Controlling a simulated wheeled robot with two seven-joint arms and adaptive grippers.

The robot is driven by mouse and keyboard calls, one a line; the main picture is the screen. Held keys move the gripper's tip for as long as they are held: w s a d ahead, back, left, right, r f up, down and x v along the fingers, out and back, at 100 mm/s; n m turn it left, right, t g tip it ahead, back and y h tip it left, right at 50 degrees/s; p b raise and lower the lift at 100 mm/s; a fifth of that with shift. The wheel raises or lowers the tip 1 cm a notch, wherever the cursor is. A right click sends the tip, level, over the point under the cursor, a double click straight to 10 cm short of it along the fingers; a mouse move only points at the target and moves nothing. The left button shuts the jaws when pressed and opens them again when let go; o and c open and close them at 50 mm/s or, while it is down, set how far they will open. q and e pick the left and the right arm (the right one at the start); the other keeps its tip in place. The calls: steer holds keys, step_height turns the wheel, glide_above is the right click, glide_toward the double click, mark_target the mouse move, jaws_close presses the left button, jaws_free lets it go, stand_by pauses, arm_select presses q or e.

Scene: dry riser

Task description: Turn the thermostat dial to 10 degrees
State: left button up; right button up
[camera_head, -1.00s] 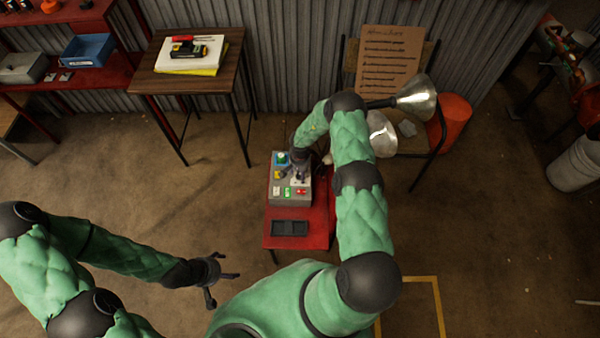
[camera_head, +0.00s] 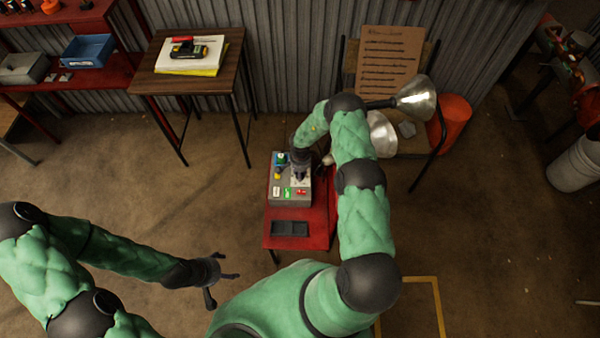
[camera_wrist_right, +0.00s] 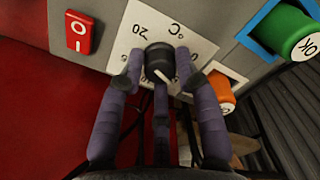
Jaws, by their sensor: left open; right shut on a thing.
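The thermostat dial (camera_wrist_right: 158,60) is a black knob with a white pointer mark. It sits on a white plate (camera_wrist_right: 126,46) marked "°C", "20" and a partly hidden figure. The pointer mark slants to the lower right in the right wrist view. My right gripper (camera_wrist_right: 160,72) is shut on the dial, with its purple-grey fingers around the knob. In the head view my right gripper (camera_head: 299,168) covers the dial on the grey control box (camera_head: 291,202). My left gripper (camera_head: 222,288) is open and empty, away to the lower left of the box.
A red rocker switch (camera_wrist_right: 80,33), a green "OK" button (camera_wrist_right: 296,36) and an orange knob (camera_wrist_right: 218,90) flank the dial. The box stands on a red table (camera_head: 318,228) with a black tray (camera_head: 290,228). Lamps (camera_head: 415,98) stand right of my right arm.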

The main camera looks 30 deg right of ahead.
steer(key=m, duration=0.6)
steer(key=shift+m, duration=0.3)
steer(key=m, duration=0.6)
steer(key=shift+m, duration=0.3)
steer(key=o, duration=1.1)
steer(key=shift+f, duration=0.1)
steer(key=shift+o, duration=0.2)
step_height(320, 180, up, 12)
